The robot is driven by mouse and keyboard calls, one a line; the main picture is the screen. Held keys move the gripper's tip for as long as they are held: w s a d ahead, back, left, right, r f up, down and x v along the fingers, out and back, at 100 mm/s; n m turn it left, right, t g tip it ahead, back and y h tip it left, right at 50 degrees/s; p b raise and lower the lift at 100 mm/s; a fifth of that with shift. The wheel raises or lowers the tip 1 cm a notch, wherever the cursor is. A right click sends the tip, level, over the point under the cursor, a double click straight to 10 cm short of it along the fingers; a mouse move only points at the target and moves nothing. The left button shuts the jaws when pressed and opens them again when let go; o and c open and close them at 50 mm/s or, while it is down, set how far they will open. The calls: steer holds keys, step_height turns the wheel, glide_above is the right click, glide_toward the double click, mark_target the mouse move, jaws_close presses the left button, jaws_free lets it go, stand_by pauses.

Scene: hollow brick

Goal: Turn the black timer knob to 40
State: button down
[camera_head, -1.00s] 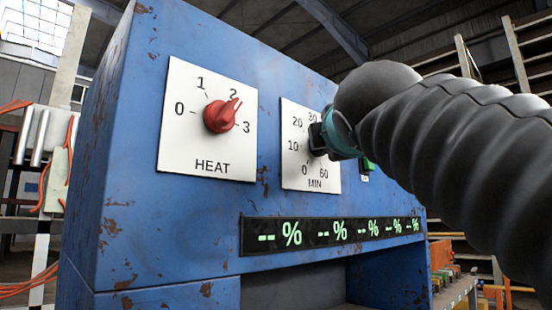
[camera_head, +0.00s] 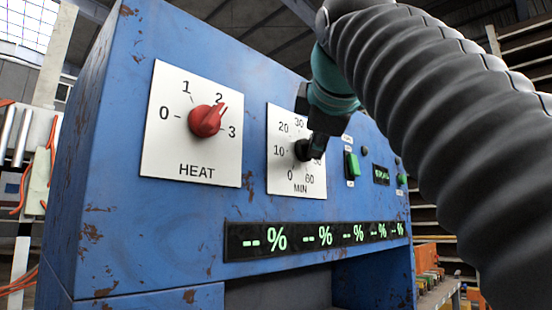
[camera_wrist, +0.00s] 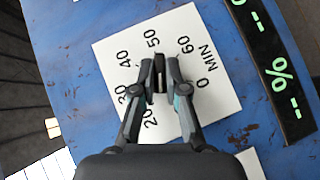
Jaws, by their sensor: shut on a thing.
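The black timer knob (camera_head: 302,150) sits at the middle of the white MIN dial plate (camera_head: 284,187), on the blue panel. My gripper (camera_head: 314,148) reaches it from the upper right and covers the plate's right side, including the 40 mark. In the wrist view my gripper (camera_wrist: 160,80) is shut on the knob (camera_wrist: 160,86), with one finger on each side. The dial plate (camera_wrist: 222,92) shows 20, 30, 40, 50, 60 and 0 there; 10 is hidden. I cannot tell which number the knob points at.
Left of the timer is a red HEAT knob (camera_head: 206,121), pointing between 2 and 3. A percent display strip (camera_head: 316,238) runs below the dials.

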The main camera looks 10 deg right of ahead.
steer(key=shift+m+g, duration=0.4)
stand_by(0.8)
steer(key=c, duration=1.2)
jaws_free()
steer(key=shift+y, duration=0.3)
steer(key=s+a, duration=0.1)
steer(key=s, duration=1.2)
steer(key=shift+r, duration=0.2)
steer(key=shift+a, duration=0.1)
